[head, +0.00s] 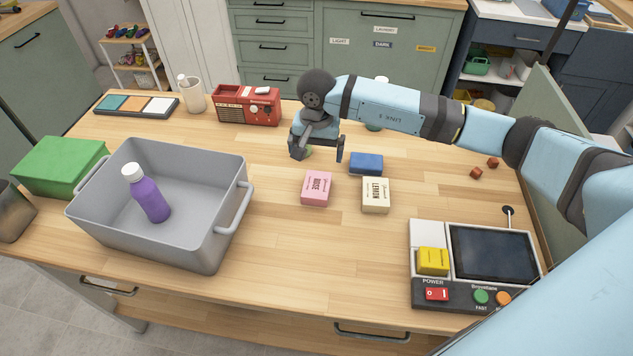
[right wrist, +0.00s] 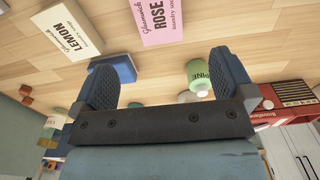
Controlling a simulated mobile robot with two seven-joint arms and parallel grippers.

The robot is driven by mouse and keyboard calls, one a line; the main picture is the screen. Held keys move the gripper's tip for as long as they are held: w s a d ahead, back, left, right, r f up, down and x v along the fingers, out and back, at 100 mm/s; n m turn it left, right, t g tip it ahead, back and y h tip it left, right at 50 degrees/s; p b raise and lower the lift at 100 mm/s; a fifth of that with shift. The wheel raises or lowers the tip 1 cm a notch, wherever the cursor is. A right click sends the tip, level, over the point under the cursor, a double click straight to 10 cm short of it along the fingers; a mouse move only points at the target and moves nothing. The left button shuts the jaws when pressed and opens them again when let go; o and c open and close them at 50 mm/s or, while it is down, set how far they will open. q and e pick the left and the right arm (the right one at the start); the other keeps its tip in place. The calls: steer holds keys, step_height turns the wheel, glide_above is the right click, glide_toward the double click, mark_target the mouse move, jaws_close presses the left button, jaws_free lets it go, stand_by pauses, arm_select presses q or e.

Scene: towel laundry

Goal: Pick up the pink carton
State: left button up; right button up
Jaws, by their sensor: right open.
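The pink carton (head: 316,188), labelled ROSE, lies on the wooden table near the middle in the head view. It also shows at the top of the right wrist view (right wrist: 165,20), partly cut off by the frame edge. My right gripper (head: 319,155) is above the table, a little behind the pink carton and apart from it. In the right wrist view its two fingers (right wrist: 165,82) are spread, with nothing held between them. A green-topped object (right wrist: 200,77) shows beyond the fingers. My left gripper is not in view.
A cream LEMON carton (head: 375,195) lies just right of the pink one, with a blue block (head: 366,163) behind. A grey bin (head: 190,245) holding a purple bottle (head: 148,195) stands left. A control panel (head: 420,235) sits at front right. The front middle is clear.

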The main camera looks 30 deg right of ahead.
glide_above(317, 184)
steer(key=f, duration=0.4)
steer(key=shift+w+f+p, duration=0.2)
steer(key=shift+w+p, duration=0.05)
steer(key=shift+p, duration=0.05)
steer(key=shift+d+f, duration=0.1)
steer(key=shift+f, duration=0.25)
steer(key=f, duration=0.1)
steer(key=f+p, duration=0.1)
steer(key=f, duration=0.1)
steer(key=f+p, duration=0.1)
steer(key=shift+s+f, duration=0.3)
steer(key=shift+f, duration=0.05)
steer(key=shift+w+f, duration=0.1)
steer(key=shift+f, duration=0.25)
steer(key=shift+c, duration=0.7)
steer(key=c, duration=1)
